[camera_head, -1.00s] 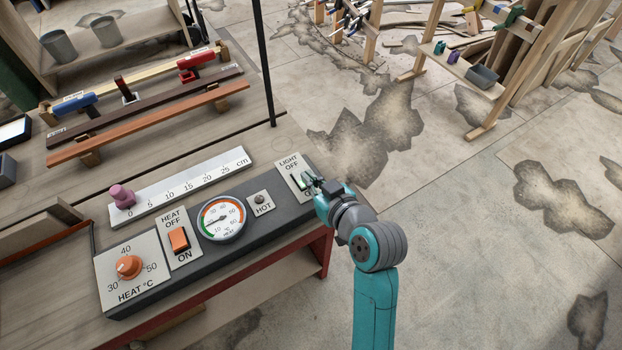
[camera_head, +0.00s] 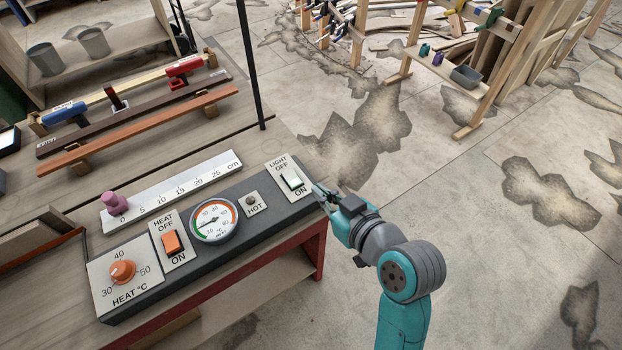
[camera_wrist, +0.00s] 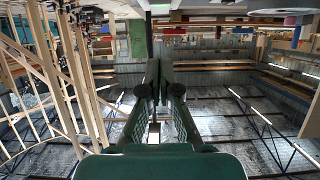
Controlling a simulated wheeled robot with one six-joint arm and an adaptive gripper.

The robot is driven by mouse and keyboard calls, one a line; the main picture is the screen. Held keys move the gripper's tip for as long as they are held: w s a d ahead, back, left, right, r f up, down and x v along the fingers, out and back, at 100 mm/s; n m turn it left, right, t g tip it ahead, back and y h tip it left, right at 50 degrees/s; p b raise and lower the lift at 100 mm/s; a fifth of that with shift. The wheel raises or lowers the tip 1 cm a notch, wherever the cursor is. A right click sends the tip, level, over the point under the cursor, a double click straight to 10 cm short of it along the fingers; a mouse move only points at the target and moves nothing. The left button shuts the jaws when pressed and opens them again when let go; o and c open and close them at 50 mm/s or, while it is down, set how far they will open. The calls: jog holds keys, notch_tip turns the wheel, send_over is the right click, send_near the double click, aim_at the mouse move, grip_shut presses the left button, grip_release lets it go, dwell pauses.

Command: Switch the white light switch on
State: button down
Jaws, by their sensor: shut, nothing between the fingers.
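The white light switch (camera_head: 292,179) sits on a pale plate marked LIGHT, OFF and ON at the right end of the dark control panel. Its rocker looks white with a green strip along its edge. My gripper (camera_head: 318,190) is just right of the switch plate, apart from the rocker, near the panel's right end. In the wrist view my gripper's fingers (camera_wrist: 159,75) are closed together with nothing between them. A bright green and white patch at the top of the wrist view may be the switch, but I cannot tell.
The panel (camera_head: 262,222) also holds an orange heat switch (camera_head: 171,243), an orange knob (camera_head: 122,271), a round gauge (camera_head: 214,220) and a HOT lamp (camera_head: 251,201). A thin black post (camera_head: 251,70) rises behind the panel.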

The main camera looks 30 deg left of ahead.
jog(key=shift+f+v, duration=0.2)
jog(key=shift+v, duration=0.8)
jog(key=shift+d, duration=0.1)
jog(key=s+d+f+m+t+h, duration=0.25)
jog(key=d+f, duration=0.25)
jog(key=d, duration=0.3)
jog(key=s+d+f+m+t+h, duration=0.25)
jog(key=d+f+m, duration=0.2)
jog(key=d, duration=0.35)
jog(key=s+d+f+m+t+h, duration=0.2)
jog(key=s+d+f+m, duration=0.1)
jog(key=d+f, duration=0.3)
jog(key=s+d+r+m+t+h, duration=0.1)
jog(key=s+d+r+h, duration=0.1)
jog(key=s+d, duration=0.4)
jog(key=s+d+r+m+t+h, duration=0.1)
jog(key=s+d+r+m+h, duration=0.1)
jog(key=s+d, duration=0.5)
jog(key=s+r+h, duration=0.1)
jog(key=s, duration=0.5)
jog(key=shift+s+r+h, duration=0.2)
jog(key=shift+r+h, duration=0.05)
jog(key=shift+h, duration=0.15)
jog(key=shift+a, duration=0.15)
